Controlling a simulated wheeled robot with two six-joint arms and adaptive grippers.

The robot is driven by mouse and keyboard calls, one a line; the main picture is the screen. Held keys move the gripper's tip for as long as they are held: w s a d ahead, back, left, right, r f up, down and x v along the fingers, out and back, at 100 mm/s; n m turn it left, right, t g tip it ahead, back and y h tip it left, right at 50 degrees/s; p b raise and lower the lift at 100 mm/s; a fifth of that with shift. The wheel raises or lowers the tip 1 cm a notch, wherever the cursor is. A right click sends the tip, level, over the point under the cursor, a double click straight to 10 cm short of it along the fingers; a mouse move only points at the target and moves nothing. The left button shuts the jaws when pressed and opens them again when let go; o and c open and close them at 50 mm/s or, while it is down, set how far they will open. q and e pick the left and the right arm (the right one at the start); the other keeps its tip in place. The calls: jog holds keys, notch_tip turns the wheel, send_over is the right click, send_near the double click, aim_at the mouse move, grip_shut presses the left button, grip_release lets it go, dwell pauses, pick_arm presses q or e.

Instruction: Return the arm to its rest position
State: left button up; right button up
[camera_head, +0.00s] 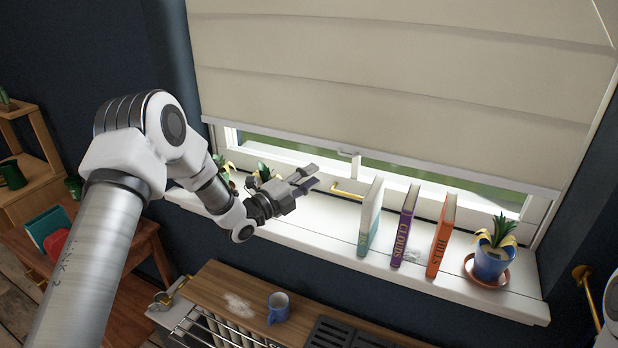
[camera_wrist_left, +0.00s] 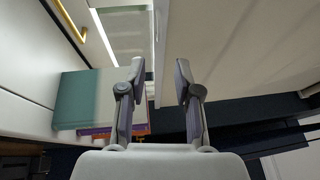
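My left arm comes in from the left in the head view and reaches toward the window sill. Its left gripper (camera_head: 307,179) is open and empty, to the left of a teal and white book (camera_head: 370,217) and apart from it. In the left wrist view the two fingers of the left gripper (camera_wrist_left: 157,82) are spread with nothing between them. The teal book (camera_wrist_left: 85,100) shows there to the left of the fingers, with purple and orange edges below it. My right gripper is not in view; only a white part of my own body shows at the right edge of the head view.
On the white sill (camera_head: 320,236) stand a purple book (camera_head: 405,226), an orange book (camera_head: 441,236) and a potted plant (camera_head: 492,259). More plants are behind the left wrist. Below is a wooden counter with a blue mug (camera_head: 278,307). A blind (camera_head: 400,80) covers most of the window.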

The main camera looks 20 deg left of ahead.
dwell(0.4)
pick_arm(q)
jog(key=s+d+f+n+g+y+b, duration=0.15)
jog(key=s+d+f, duration=0.3)
jog(key=f, duration=0.55)
jog(key=s+d+f+n+g, duration=0.1)
jog(key=s+d+f+g, duration=0.3)
jog(key=f, duration=0.6)
jog(key=s+f+n+g+y, duration=0.3)
jog(key=s+f+n+g, duration=0.15)
jog(key=s+f, duration=0.7)
jog(key=s+a+f+n+g+y, duration=0.1)
jog(key=s+n+g, duration=0.3)
jog(key=s+n, duration=0.4)
jog(key=s+a+f+n+g+y, duration=0.2)
jog(key=s+n, duration=0.7)
jog(key=s, duration=0.8)
jog(key=shift+s+a+f+g, duration=0.2)
jog(key=shift+a+f+g, duration=0.05)
jog(key=shift+a+g, duration=0.65)
jog(key=shift+y, duration=0.35)
